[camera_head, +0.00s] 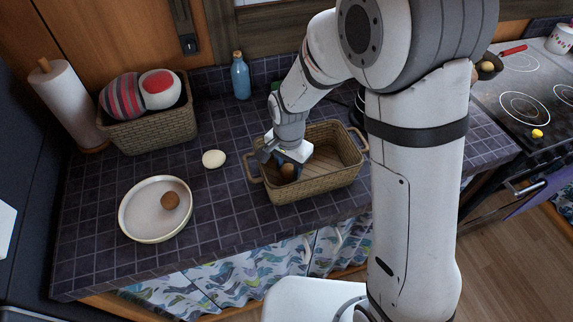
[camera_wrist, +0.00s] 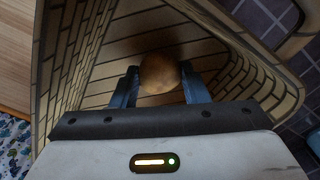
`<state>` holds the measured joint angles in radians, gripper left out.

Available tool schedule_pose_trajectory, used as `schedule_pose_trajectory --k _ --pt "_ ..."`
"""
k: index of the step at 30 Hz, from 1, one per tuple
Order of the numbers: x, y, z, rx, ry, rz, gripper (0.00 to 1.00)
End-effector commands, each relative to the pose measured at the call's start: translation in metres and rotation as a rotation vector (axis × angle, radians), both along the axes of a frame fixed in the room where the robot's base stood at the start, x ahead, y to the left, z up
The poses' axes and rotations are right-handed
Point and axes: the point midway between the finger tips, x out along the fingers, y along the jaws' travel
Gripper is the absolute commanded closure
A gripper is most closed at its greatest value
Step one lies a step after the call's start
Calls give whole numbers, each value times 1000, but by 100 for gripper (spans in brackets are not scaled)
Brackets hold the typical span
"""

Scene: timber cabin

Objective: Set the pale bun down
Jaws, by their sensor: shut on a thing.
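My gripper (camera_head: 284,164) is low inside the wicker basket (camera_head: 325,187), towards its left end. It is shut on a round brown bun (camera_wrist: 159,73), which sits between the two blue fingers in the wrist view. The bun is close above the basket's floor; I cannot tell whether it touches it. A pale, cream round bun (camera_head: 214,159) lies on the dark tiled counter, left of the basket and apart from my gripper. Another brown bun (camera_head: 170,200) lies on the white plate (camera_head: 137,229) at the left.
A second basket (camera_head: 150,132) with striped and red-white rolled things stands at the back left, beside a paper towel roll (camera_head: 68,103). A blue bottle (camera_head: 240,77) stands by the wall. The stove (camera_head: 520,90) is at the right. Counter between plate and basket is mostly clear.

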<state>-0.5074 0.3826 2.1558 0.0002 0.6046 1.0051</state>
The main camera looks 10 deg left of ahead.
Motion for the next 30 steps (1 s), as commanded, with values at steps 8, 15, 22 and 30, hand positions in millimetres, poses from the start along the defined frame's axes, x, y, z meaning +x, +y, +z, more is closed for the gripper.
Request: schedule_pose_trajectory --k 8,15,22,30 --pt "0 1 -3 1 -2 1 82" --pt "0 1 -5 1 -2 1 50" --pt "0 1 -5 1 -2 2 38" --pt "0 1 1 2 -3 2 38"
